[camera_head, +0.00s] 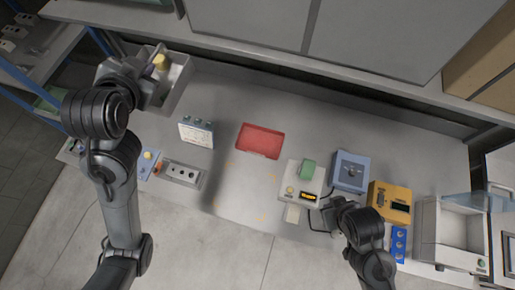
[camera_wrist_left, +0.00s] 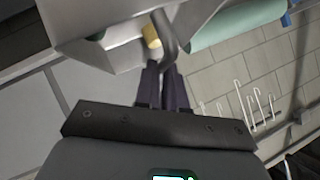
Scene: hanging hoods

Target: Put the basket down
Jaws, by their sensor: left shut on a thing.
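The grey basket (camera_head: 178,84) is at the upper left of the head view, at the bench's back left. A yellow item (camera_head: 161,62) shows in it. My left gripper (camera_head: 148,74) is at its left side. In the left wrist view the fingers (camera_wrist_left: 166,68) are shut on the basket's dark curved handle (camera_wrist_left: 165,33), below the pale basket walls (camera_wrist_left: 95,57). A dark green item (camera_wrist_left: 97,35) also shows there. Whether the basket touches the bench is unclear. My right gripper (camera_head: 338,206) is low beside the devices on the right; its fingers are too small to read.
A red tray (camera_head: 260,141) lies mid-bench. A white device (camera_head: 196,132) and a grey socket panel (camera_head: 181,173) stand left of it. A blue box (camera_head: 349,171), a yellow device (camera_head: 389,202) and a white open unit (camera_head: 455,232) stand right. Bare bench lies around the red tray.

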